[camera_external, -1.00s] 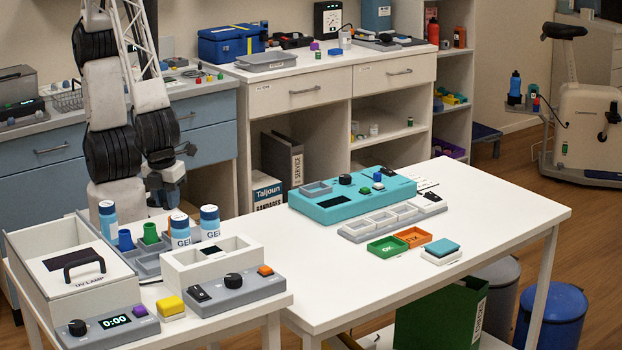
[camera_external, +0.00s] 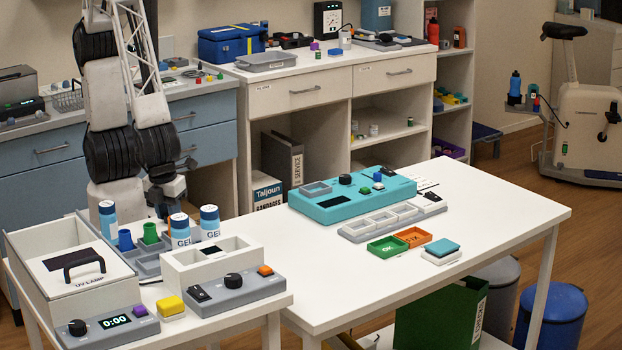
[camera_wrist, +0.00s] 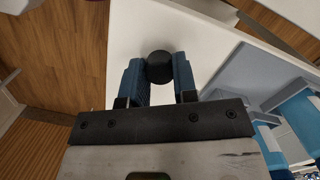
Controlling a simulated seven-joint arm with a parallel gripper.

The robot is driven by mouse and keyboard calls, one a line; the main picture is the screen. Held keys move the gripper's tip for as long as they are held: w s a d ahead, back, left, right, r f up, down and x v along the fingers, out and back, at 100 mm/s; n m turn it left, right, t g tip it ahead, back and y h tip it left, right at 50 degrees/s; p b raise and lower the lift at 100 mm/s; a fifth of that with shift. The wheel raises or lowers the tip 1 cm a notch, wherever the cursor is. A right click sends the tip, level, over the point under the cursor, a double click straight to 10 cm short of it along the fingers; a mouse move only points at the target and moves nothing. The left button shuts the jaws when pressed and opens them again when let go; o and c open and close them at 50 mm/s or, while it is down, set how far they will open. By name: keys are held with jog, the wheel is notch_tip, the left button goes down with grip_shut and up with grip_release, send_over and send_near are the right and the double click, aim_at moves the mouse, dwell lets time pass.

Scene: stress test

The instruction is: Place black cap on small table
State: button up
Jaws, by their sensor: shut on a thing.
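The black cap (camera_wrist: 159,67) is round and sits between the blue fingertips of my gripper (camera_wrist: 159,74) in the wrist view. My gripper is shut on it. In the external view my gripper (camera_external: 164,205) hangs low behind the gel bottles at the far side of the smaller left table (camera_external: 240,312); the cap cannot be made out there. In the wrist view a white tabletop (camera_wrist: 128,40) lies below and beyond the cap. I cannot tell the gap between cap and tabletop.
Gel bottles (camera_external: 180,231), blue and green cups (camera_external: 149,233), a UV lamp box (camera_external: 70,295) and a white device (camera_external: 211,267) crowd the left table. A larger white table (camera_external: 500,225) stands right. In the wrist view, a grey tray (camera_wrist: 262,75) and blue-white bottles (camera_wrist: 300,120) lie right.

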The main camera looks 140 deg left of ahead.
jog(key=shift+f, duration=0.1)
jog(key=o, duration=0.9)
jog(key=r, duration=0.4)
jog(key=d+r, duration=0.1)
jog(key=r, duration=0.7)
jog(key=shift+w+d+r, duration=0.1)
jog(key=shift+w+d, duration=0.05)
jog(key=shift+w, duration=0.15)
jog(key=s+a+r+n+t, duration=0.1)
jog(key=s+r+n, duration=0.2)
jog(key=s+n, duration=0.1)
jog(key=s+a+r+n+t+h, duration=0.1)
jog(key=s+r+n, duration=0.3)
jog(key=s, duration=0.1)
jog(key=s+a+r+n+t, duration=0.1)
jog(key=s+a+r+n, duration=0.1)
jog(key=s+r+n, duration=0.1)
jog(key=shift+s+r+n, duration=0.2)
jog(key=shift+s+n, duration=0.05)
jog(key=shift+s, duration=0.45)
jog(key=shift+s+r+n, duration=0.2)
jog(key=shift+s+n, duration=0.05)
jog(key=shift+s, duration=0.4)
